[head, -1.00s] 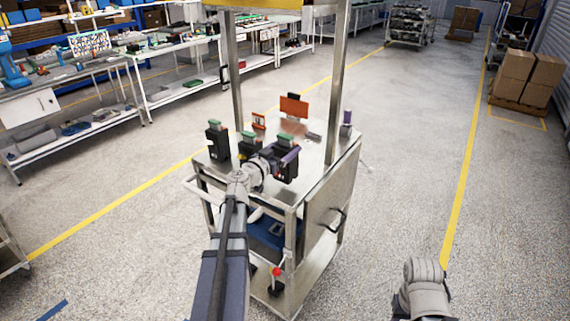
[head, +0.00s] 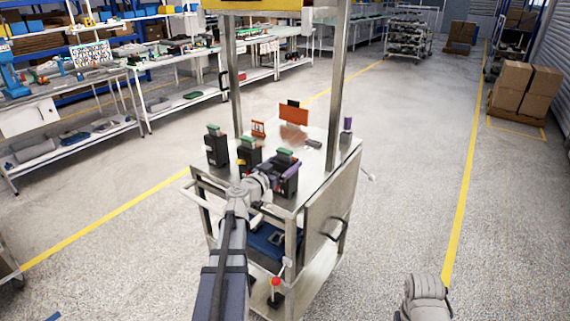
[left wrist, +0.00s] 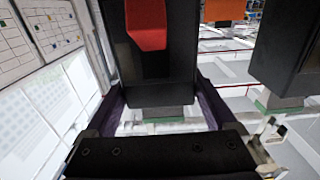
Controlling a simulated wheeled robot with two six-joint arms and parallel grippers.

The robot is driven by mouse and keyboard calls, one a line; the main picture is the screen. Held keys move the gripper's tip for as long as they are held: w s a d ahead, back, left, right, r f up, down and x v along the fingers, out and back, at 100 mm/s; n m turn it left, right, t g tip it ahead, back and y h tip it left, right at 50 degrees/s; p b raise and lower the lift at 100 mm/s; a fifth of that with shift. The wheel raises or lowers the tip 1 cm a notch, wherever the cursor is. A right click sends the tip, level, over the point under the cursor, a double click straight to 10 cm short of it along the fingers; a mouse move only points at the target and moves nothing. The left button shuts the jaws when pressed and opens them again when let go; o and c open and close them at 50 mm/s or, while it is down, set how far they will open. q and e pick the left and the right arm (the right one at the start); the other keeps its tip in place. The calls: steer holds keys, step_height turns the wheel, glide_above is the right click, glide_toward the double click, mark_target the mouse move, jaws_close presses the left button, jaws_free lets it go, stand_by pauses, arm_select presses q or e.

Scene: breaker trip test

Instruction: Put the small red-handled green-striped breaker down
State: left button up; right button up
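The red-handled breaker (left wrist: 153,75) is a black block with a red handle and a pale green stripe at its lower end in the left wrist view. It stands between the two dark purple fingers of my left gripper (left wrist: 160,112), which are close against its sides. In the head view my left gripper (head: 284,176) holds this breaker (head: 287,184), green top up, over the front right of the cart top (head: 318,165). I cannot tell whether its base touches the surface.
Two other black green-topped breakers stand on the cart: one at the left (head: 217,151), one in the middle (head: 248,158) close beside my gripper. An orange panel (head: 294,114) stands behind, a purple-topped post (head: 347,128) at right. Cart uprights (head: 338,75) flank the top.

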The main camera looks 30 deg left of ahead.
arm_select(q)
steer(key=shift+o, duration=0.6)
steer(key=shift+r, duration=0.15)
steer(key=shift+s, duration=0.2)
steer(key=s, duration=1.1)
steer(key=shift+s+a, duration=0.3)
steer(key=shift+a, duration=0.15)
